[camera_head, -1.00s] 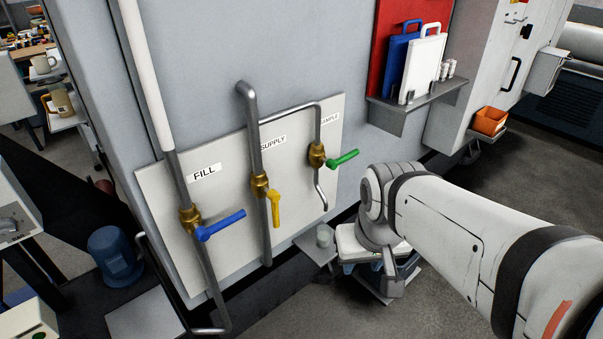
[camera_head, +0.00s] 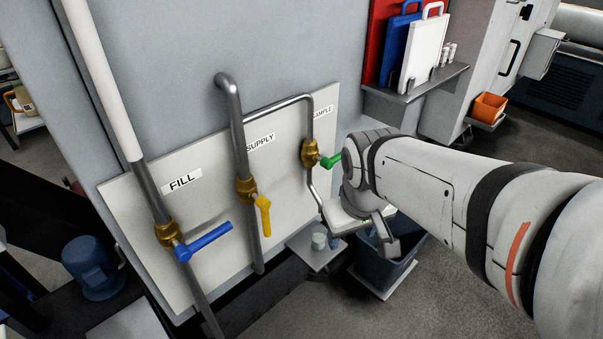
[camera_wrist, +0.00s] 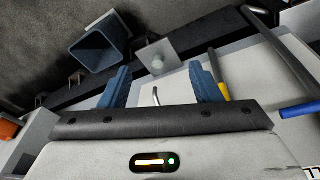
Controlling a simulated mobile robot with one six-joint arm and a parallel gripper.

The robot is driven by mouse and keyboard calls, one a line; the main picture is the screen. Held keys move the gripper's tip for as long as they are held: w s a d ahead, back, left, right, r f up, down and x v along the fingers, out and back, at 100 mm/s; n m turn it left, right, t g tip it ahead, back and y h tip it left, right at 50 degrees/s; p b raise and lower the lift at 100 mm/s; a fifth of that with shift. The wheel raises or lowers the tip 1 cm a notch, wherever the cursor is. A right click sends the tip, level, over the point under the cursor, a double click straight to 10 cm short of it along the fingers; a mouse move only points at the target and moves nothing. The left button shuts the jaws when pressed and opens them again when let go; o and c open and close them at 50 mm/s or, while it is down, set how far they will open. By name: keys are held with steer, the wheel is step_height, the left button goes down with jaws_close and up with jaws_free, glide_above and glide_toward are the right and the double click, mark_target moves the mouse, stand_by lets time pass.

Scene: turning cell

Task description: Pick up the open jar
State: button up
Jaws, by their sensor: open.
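A small pale, greenish jar (camera_head: 319,241) stands upright on a small grey shelf (camera_head: 322,260) below the SAMPLE pipe outlet. In the wrist view the jar (camera_wrist: 157,61) shows small and round, ahead of and between my fingers; whether its mouth is open is too small to tell. My gripper (camera_wrist: 160,83) is open and empty, with its blue fingers spread apart. In the head view my gripper is close to the right of the jar, partly hidden by my wrist, and does not touch it visibly.
A dark blue bin (camera_head: 385,271) stands on the floor right of the shelf. Pipes and the blue (camera_head: 204,241), yellow (camera_head: 263,215) and green (camera_head: 330,160) valve handles stick out from the white panel (camera_head: 210,215). The green handle is close to my arm.

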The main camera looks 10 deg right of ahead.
steer(key=shift+o, duration=1.1)
steer(key=w+f+n+h+b, duration=0.1)
steer(key=w+f+n+b, duration=1)
steer(key=w+f+n, duration=0.1)
steer(key=shift+w+a+f+h+b, duration=0.2)
steer(key=shift+f+h+b, duration=0.15)
steer(key=shift+f, duration=0.4)
steer(key=n+h+b, duration=0.1)
steer(key=n+b, duration=0.8)
steer(key=n, duration=0.3)
glide_toward(318, 232)
steer(key=f+b, duration=0.1)
steer(key=f, duration=0.1)
steer(key=d+f+b, duration=0.1)
steer(key=f, duration=0.1)
steer(key=d+f+b, duration=0.1)
steer(key=f, duration=0.1)
steer(key=shift+s+f, duration=0.2)
steer(key=shift+f, duration=0.05)
steer(key=shift+r, duration=0.1)
steer(key=c, duration=1.1)
